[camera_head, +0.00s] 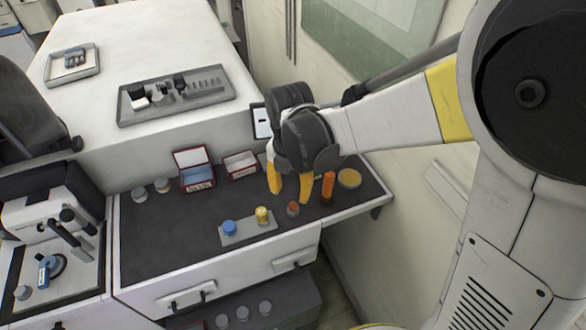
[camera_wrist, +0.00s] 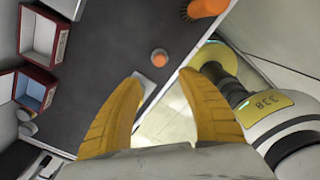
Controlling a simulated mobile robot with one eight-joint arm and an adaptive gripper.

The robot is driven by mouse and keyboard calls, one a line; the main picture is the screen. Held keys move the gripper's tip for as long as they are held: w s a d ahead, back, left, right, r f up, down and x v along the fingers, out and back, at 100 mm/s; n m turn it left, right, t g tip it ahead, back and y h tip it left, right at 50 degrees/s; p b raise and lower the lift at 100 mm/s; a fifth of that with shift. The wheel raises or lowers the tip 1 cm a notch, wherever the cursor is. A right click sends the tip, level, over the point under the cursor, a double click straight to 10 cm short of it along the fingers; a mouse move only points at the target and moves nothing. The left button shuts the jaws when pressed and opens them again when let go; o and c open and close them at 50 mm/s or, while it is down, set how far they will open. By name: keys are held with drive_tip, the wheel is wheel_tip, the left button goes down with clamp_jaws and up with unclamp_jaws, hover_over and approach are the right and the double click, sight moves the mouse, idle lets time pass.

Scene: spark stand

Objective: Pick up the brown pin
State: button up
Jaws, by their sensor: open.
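A small pin with an orange-brown top (camera_head: 293,209) stands on the dark counter. It is the closest match to the brown pin. In the wrist view it (camera_wrist: 159,58) appears beyond the fingertips, roughly between them. My gripper (camera_head: 289,197) has yellow fingers spread apart and empty, above the counter and just behind the pin in the head view. The fingers also show in the wrist view (camera_wrist: 161,82). No finger visibly touches the pin; the exact height above it is hard to tell.
A taller orange cylinder (camera_head: 328,187) and a yellow disc (camera_head: 349,179) stand right of the pin. A grey plate (camera_head: 248,234) at left bears a blue pin (camera_head: 229,228) and a yellow pin (camera_head: 262,215). Red boxes (camera_head: 194,178) sit behind. A wall rises at right.

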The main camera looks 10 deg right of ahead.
sight(293, 205)
wheel_tip(293, 205, down, 3)
drive_tip(key=shift+r+b, duration=0.15)
drive_tip(key=shift+b, duration=0.15)
drive_tip(key=f, duration=0.2)
drive_tip(key=f+b, duration=0.1)
drive_tip(key=w+f+b, duration=0.1)
drive_tip(key=f, duration=0.1)
drive_tip(key=shift+d+f, duration=0.3)
drive_tip(key=shift+d, duration=0.1)
drive_tip(key=shift+r, duration=0.1)
drive_tip(key=shift+c, duration=0.5)
clamp_jaws()
